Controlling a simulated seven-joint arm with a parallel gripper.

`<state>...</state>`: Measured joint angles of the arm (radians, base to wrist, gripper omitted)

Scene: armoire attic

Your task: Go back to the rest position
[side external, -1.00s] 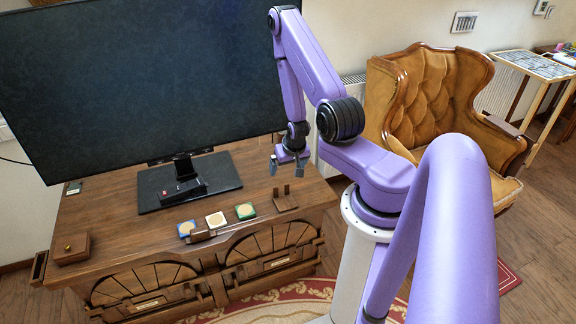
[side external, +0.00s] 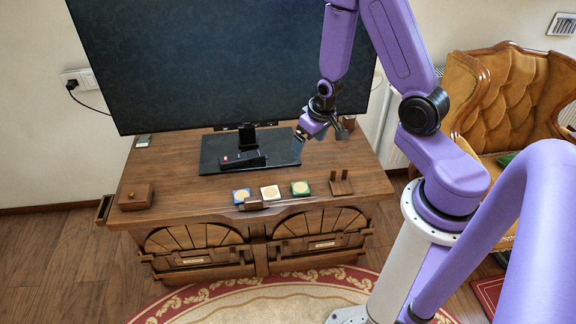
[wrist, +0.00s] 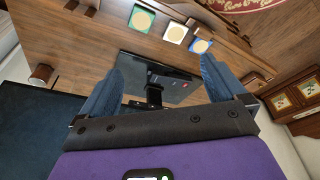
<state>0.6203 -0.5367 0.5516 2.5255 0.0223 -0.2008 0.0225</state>
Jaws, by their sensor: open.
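My gripper (side external: 322,136) hangs in the air above the right part of the wooden cabinet top (side external: 165,180), in front of the TV screen (side external: 220,60). In the wrist view the two fingers of my gripper (wrist: 160,75) are spread apart with nothing between them. My gripper touches nothing that I can see.
Blue, white and green coasters (side external: 241,195) (side external: 270,192) (side external: 300,188) lie along the cabinet's front edge, beside a small wooden rack (side external: 341,184). A black remote (side external: 243,160) lies on the TV stand base. A wooden box (side external: 135,197) is at left. An armchair (side external: 500,100) stands right.

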